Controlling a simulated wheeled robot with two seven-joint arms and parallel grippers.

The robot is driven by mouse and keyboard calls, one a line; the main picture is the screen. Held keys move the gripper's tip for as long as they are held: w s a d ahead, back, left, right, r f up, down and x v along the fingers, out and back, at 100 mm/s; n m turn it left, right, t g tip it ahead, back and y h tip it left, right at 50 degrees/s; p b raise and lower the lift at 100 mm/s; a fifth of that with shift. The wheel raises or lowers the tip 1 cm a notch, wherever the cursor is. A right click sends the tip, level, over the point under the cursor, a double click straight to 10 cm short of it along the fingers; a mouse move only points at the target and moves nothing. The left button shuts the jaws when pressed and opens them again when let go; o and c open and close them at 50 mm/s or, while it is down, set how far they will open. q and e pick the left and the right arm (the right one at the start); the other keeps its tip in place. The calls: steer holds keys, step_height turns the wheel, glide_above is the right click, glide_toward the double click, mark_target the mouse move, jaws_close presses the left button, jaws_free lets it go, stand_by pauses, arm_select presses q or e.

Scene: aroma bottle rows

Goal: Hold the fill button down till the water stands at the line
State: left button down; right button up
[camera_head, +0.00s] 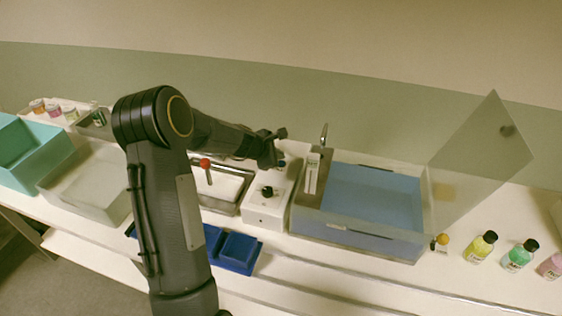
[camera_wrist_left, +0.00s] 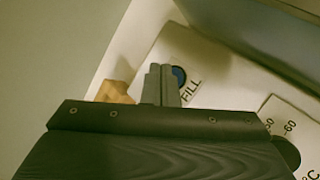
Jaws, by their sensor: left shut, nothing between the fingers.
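The control box (camera_head: 265,211) is white with a black knob (camera_head: 267,191). In the left wrist view, the blue fill button (camera_wrist_left: 179,74) sits beside the printed word FILL. My left gripper (camera_head: 274,157) is over the back of this box; its fingers (camera_wrist_left: 161,72) are shut, empty and partly cover the button. I cannot tell whether they touch or press it. To the right stands a clear-walled tank (camera_head: 336,238) with a blue area inside. A pale upright strip (camera_head: 312,173) stands at its left end. The water level and the line are too small to read. My right gripper is out of view.
A translucent panel (camera_head: 478,155) stands raised at the tank's right. Several bottles, including a yellow one (camera_head: 480,247), stand further right. A red-topped lever (camera_head: 205,164) is left of the box. Blue trays (camera_head: 238,249) and a grey bin (camera_head: 90,185) lie further left.

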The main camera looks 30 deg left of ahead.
arm_select(q)
step_height(320, 180, up, 5)
steer(key=p, duration=0.4)
steer(key=shift+r+p, duration=0.1)
steer(key=shift+p, duration=0.25)
